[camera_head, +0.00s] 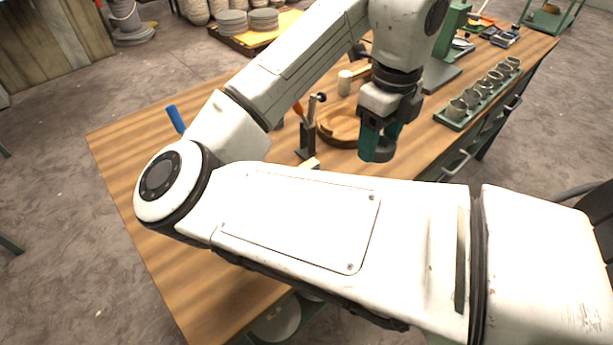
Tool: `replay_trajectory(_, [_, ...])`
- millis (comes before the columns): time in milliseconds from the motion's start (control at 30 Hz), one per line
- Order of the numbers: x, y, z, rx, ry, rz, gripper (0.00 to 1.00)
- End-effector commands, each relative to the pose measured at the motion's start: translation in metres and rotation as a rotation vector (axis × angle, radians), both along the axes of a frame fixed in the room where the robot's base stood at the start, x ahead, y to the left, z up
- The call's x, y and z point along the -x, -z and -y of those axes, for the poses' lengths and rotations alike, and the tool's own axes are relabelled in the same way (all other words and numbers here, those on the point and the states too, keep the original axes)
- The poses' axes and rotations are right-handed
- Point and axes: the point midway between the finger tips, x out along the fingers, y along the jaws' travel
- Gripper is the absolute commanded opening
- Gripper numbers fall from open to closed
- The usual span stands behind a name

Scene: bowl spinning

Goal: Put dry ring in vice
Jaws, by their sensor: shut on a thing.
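My gripper (381,140) hangs fingers-down above the right part of the wooden bench. Its green fingers are shut on a small dark ring (384,152), which is partly covered by the fingers. I take this as the dry ring. A small dark upright clamp with a lever (307,140) stands on the bench to the left of the gripper; it may be the vice, but its jaws are partly hidden by my arm. A green machine with a dark base (450,35) stands behind the gripper to the right; I cannot tell if that is the vice.
A round wooden tray (333,138) lies beside the clamp. A green rack (455,124) holds several grey rings along the bench's right edge. A pale cylinder (344,83) and an orange-handled tool (298,108) are near. The bench's left part (130,150) is mostly clear.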

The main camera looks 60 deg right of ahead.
Motion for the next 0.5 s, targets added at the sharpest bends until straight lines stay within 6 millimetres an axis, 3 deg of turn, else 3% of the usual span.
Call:
replay_trajectory(233, [-0.052,0.024,-0.026,-0.002,-0.013,-0.002,0.18])
replay_trajectory(500, [-0.085,0.066,-0.042,-0.001,-0.007,-0.001,0.18])
